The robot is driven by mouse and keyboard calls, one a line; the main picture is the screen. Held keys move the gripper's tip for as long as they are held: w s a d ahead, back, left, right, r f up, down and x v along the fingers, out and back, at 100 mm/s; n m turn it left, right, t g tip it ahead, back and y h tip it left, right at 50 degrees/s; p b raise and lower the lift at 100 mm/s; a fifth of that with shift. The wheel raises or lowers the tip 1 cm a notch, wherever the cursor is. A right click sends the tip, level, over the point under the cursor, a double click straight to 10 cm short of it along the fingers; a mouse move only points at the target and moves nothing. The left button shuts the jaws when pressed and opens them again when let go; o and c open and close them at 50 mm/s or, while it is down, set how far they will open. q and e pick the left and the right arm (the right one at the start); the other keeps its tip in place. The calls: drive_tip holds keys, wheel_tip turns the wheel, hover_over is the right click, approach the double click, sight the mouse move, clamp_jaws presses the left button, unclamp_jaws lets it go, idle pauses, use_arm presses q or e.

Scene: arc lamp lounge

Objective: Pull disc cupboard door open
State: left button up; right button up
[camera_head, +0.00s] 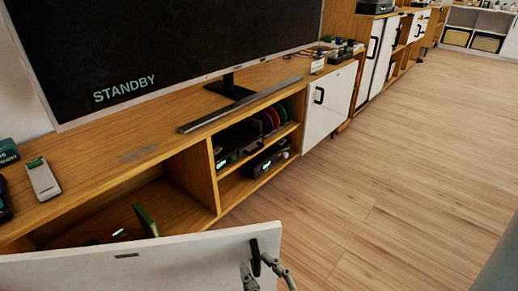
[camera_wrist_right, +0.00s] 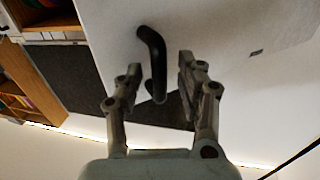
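The disc cupboard door (camera_head: 150,262) is a white panel at the lower left of the head view. It stands swung out from the wooden cabinet (camera_head: 203,172), with the compartment behind it exposed. Its black handle (camera_head: 255,258) is near the door's right end and also shows in the right wrist view (camera_wrist_right: 156,62). My right gripper (camera_head: 264,274) is at the handle. In the right wrist view its two fingers (camera_wrist_right: 160,78) are apart on either side of the handle, with gaps visible. My left gripper is not in view.
A green panel-like item (camera_head: 146,220) stands in the exposed compartment. Devices and discs (camera_head: 270,120) fill the middle shelves. A screen (camera_head: 160,40) and soundbar (camera_head: 240,104) are on top. The wooden floor (camera_head: 400,180) to the right is clear.

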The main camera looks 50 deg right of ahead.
drive_tip(key=s+a, duration=0.1)
drive_tip(key=s, duration=1)
drive_tip(key=shift+a, duration=0.4)
drive_tip(key=shift+c, duration=0.2)
